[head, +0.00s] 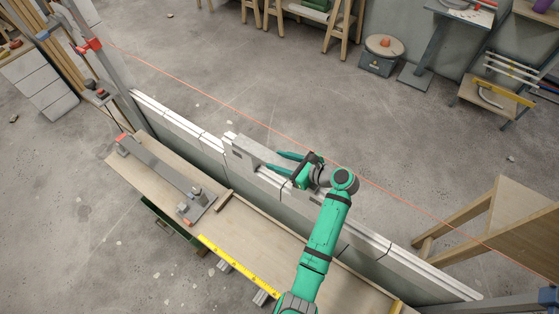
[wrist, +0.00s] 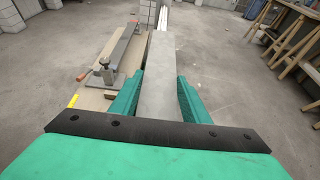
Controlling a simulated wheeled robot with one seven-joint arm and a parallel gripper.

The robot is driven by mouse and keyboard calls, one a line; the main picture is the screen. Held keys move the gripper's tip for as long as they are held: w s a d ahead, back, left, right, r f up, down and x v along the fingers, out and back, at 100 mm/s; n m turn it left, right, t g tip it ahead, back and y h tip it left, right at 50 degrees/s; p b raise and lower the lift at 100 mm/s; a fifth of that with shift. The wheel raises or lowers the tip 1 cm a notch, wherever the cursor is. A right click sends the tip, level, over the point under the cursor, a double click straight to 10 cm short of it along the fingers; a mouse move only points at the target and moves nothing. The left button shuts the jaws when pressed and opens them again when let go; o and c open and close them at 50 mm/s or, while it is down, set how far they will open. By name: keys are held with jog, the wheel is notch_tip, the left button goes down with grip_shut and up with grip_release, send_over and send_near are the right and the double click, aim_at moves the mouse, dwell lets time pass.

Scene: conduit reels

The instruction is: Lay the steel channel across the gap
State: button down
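The steel channel (head: 246,150) is a long pale-grey piece over the top of the low block wall (head: 180,122), in line with it. In the wrist view the channel (wrist: 160,75) runs straight away from me between my fingers. My gripper (head: 280,161) has its teal fingers along both sides of the channel, and they appear to press on it; the fingers also show in the wrist view (wrist: 158,95). The gap in the wall is not clearly visible beneath the channel and gripper. I cannot tell whether the channel rests on the wall or hangs just above it.
A wooden platform (head: 240,225) runs beside the wall, bearing a grey bar tool (head: 160,165) and a yellow rule (head: 238,263). A red string line (head: 230,105) runs along the wall's far side. A wooden trestle (head: 500,215) stands right.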

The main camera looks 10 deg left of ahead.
jog(key=c, duration=0.9)
grip_release()
jog(key=v, duration=1.1)
jog(key=shift+a+f, duration=0.1)
